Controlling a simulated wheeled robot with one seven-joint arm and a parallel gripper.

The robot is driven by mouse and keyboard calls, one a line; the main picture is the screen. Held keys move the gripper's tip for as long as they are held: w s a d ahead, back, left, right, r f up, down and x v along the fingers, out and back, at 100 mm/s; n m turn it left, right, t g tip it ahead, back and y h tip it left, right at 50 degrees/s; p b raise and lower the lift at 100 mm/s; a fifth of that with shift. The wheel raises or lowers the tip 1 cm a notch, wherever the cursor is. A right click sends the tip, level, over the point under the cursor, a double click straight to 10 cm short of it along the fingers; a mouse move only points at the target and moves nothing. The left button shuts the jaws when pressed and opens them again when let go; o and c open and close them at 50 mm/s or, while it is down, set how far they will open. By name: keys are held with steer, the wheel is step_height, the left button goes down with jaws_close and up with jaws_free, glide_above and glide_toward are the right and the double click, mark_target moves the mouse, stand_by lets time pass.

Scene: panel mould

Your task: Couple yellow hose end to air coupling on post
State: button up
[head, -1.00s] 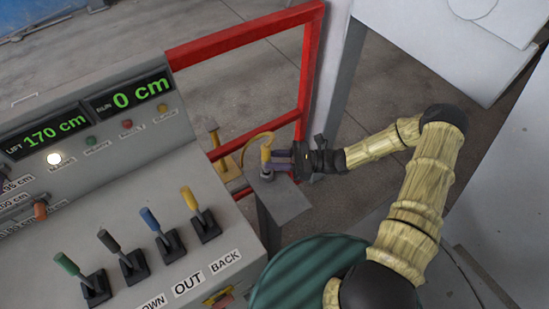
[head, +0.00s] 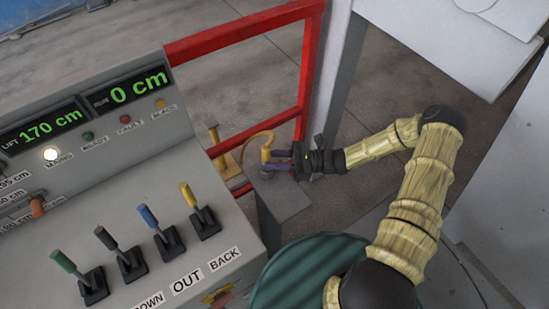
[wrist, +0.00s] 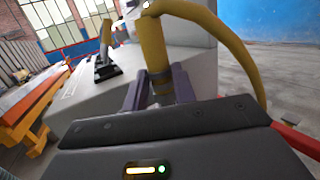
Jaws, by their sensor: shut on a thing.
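My gripper (head: 274,158) is at the far side of the grey post (head: 285,200), over its top. Its purple fingers are shut on the yellow hose end (head: 266,153). In the wrist view the hose end (wrist: 154,50) stands between the two fingers (wrist: 160,88), with a dark band at its lower part. The yellow hose (wrist: 238,50) bends over from its top and down to the right. The air coupling on the post is mostly hidden by the fingers and hose end. I cannot tell whether the hose end touches it.
A grey control panel (head: 120,180) with coloured levers stands left of the post. A red rail frame (head: 240,35) and a pale upright (head: 325,85) stand behind. A yellow stand (head: 220,155) is beyond the panel. A dark green ribbed round thing (head: 300,275) is in front.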

steer(key=shift+f+b, duration=0.35)
steer(key=shift+f, duration=0.25)
steer(key=o, duration=1.1)
steer(key=d+f+b, duration=0.1)
steer(key=d+b, duration=0.1)
steer(key=d, duration=0.3)
steer(key=w+d+b, duration=0.1)
steer(key=d, duration=0.5)
steer(key=w+d+f+b, duration=0.1)
steer(key=d+b, duration=0.1)
steer(key=d, duration=0.4)
steer(key=shift+f+b, duration=0.3)
